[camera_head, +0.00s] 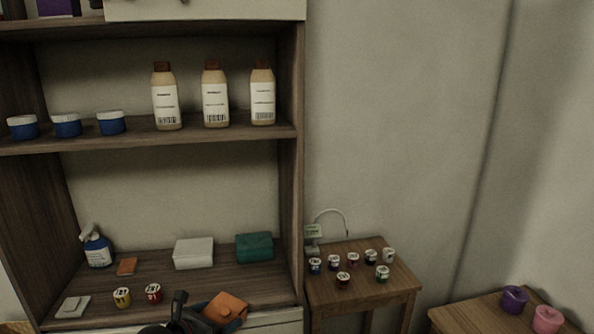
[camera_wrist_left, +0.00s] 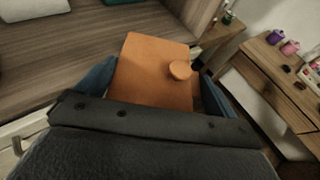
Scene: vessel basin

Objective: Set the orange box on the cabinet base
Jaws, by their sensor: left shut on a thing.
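The orange box (camera_head: 226,307) shows at the bottom of the head view, tilted, at the front edge of the cabinet base (camera_head: 235,284). My left gripper (camera_head: 207,318) is shut on the box. In the left wrist view the box (camera_wrist_left: 150,75), with a round knob on its face, sits between the two blue fingers. The wooden cabinet base also shows there (camera_wrist_left: 60,75), beyond the box. The box appears held up near the base's front edge; whether it touches the base I cannot tell. My right gripper is not in view.
A small table (camera_head: 363,285) with several jars stands right.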

